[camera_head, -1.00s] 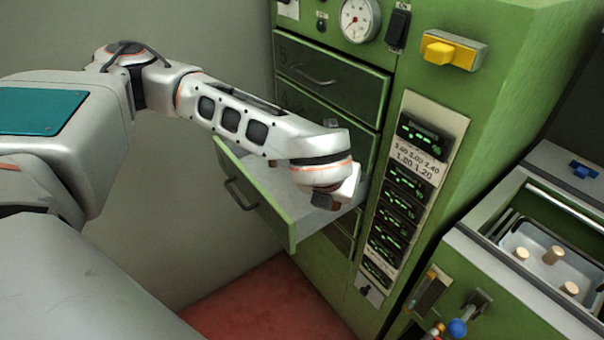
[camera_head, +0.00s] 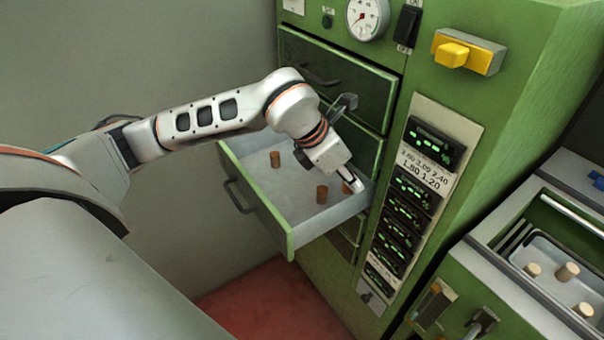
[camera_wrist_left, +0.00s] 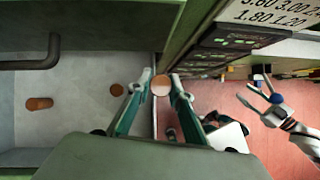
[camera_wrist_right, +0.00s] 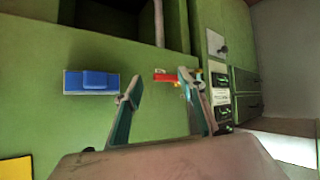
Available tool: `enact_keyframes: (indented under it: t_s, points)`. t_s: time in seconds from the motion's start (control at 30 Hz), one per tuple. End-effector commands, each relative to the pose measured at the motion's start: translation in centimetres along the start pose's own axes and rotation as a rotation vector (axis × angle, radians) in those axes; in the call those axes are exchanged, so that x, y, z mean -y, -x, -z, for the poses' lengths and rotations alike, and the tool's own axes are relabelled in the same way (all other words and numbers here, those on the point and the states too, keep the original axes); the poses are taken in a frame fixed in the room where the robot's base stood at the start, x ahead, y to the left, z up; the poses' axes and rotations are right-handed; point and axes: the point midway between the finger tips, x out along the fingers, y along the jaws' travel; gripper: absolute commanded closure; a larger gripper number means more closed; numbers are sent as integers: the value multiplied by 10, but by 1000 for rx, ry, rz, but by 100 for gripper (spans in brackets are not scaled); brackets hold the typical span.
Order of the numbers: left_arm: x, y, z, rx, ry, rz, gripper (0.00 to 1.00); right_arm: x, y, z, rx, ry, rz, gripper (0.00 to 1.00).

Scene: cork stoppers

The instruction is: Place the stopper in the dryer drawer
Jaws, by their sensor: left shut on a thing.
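My left gripper (camera_head: 350,180) is shut on a cork stopper (camera_wrist_left: 160,85), which shows end-on between its fingertips in the left wrist view. It is at the right side of the open dryer drawer (camera_head: 263,217), and the stopper overlaps the drawer's side wall in the left wrist view.
A metal tray (camera_head: 545,262) at the right holds several pale stoppers. A closed drawer (camera_head: 335,80) sits above the open one. A yellow switch (camera_head: 468,52) and a column of displays are on the green cabinet. A blue block (camera_wrist_right: 91,82) shows on the panel near my right gripper.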

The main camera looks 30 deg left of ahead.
Motion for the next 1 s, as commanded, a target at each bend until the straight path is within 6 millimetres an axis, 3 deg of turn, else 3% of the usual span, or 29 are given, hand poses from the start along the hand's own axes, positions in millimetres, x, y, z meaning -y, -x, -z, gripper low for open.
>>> enact_keyframes:
  t_s: [0.4,0.77,1.0]
  points:
    - [-102,11,18,-2,9,-7,88,1,2,-4,9,-3,2,60]
    - [-177,19,30,-1,7,-5,88,3,3,-8,16,-5,5,60]
    - [-178,-22,57,-5,5,1,88,4,1,-10,15,-4,5,60]
